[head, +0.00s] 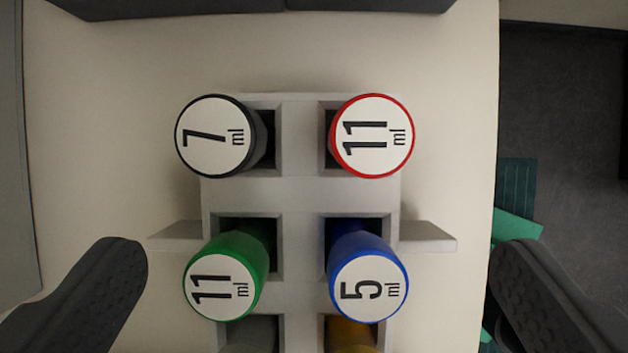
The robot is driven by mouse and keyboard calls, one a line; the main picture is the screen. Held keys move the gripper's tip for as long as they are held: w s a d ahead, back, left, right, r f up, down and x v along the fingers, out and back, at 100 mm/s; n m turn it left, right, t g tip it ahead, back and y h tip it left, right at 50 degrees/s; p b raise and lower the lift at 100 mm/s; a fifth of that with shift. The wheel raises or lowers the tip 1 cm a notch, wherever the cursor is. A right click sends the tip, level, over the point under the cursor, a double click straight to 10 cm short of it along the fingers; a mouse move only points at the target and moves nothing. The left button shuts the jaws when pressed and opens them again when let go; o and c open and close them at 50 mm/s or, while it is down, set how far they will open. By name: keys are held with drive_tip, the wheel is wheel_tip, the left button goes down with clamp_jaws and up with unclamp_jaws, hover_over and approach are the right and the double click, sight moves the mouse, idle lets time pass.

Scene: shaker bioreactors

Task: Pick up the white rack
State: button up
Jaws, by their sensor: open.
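The white rack (299,195) stands on a pale surface in the middle of the head view, seen from above. It holds several capped tubes in square slots, and a flat tab (178,236) sticks out on each side. Its lower end is cut off by the picture edge. My gripper (318,270) is open, with one dark finger at the lower left and one at the lower right. The fingers are apart from the rack, one on either side beyond the tabs. Nothing is between them that they touch.
The tubes are black "7 ml" (214,135), red "11 ml" (372,136), green "11 ml" (224,286) and blue "5 ml" (368,285), with grey and yellow ones partly visible below. A dark object (250,8) lies along the top edge. Dark floor and green items (516,195) show at right.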

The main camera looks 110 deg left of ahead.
sight(305, 212)
drive_tip(key=shift+a+x, duration=0.1)
drive_tip(key=shift+x, duration=1.55)
drive_tip(key=shift+a+x, duration=0.15)
drive_tip(key=shift+x, duration=1.5)
drive_tip(key=shift+w, duration=0.15)
drive_tip(key=c, duration=1.1)
